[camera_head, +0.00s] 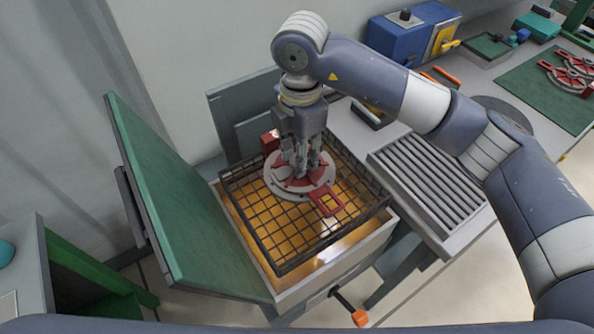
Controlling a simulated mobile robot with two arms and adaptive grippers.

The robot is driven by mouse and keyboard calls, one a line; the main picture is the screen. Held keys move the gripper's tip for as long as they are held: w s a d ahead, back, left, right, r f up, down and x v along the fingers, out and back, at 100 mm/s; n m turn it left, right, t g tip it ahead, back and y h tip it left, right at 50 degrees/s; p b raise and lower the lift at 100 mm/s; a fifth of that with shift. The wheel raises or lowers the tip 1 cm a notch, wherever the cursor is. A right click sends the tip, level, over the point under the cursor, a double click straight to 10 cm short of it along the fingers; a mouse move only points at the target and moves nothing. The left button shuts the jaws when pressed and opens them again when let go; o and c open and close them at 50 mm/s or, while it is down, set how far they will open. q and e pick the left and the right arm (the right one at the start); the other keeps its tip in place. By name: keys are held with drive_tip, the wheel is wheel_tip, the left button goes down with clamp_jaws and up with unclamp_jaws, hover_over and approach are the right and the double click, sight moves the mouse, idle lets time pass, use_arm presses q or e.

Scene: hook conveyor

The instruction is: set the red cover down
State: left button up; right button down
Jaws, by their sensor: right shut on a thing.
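My right gripper (301,166) points down over the open box and is shut on the red cover (325,203). The cover has red arms and a looped red handle, and is seen with a round grey disc (290,193). It is at the back middle of a black wire basket (258,247); I cannot tell whether it touches the mesh. The fingers hide part of the cover. The basket sits at the top of a light-walled box (345,252) with a glowing amber inside. My left gripper is not in view.
A green-faced lid (185,205) stands tilted open on the box's left. A ribbed grey rack (430,185) is to the right. Similar red parts (568,72) lie on a green mat (535,90) at far right. An orange-tipped handle (358,317) sticks out in front.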

wheel_tip(320, 180, down, 2)
drive_tip(key=shift+f+p, duration=0.35)
drive_tip(key=shift+f, duration=0.15)
wheel_tip(320, 180, down, 3)
drive_tip(key=shift+r+p, duration=0.1)
drive_tip(key=shift+p, duration=0.4)
drive_tip(key=shift+w+f, duration=0.1)
drive_tip(key=shift+f, duration=0.25)
drive_tip(key=c, duration=1.2)
unclamp_jaws()
drive_tip(key=shift+f, duration=0.1)
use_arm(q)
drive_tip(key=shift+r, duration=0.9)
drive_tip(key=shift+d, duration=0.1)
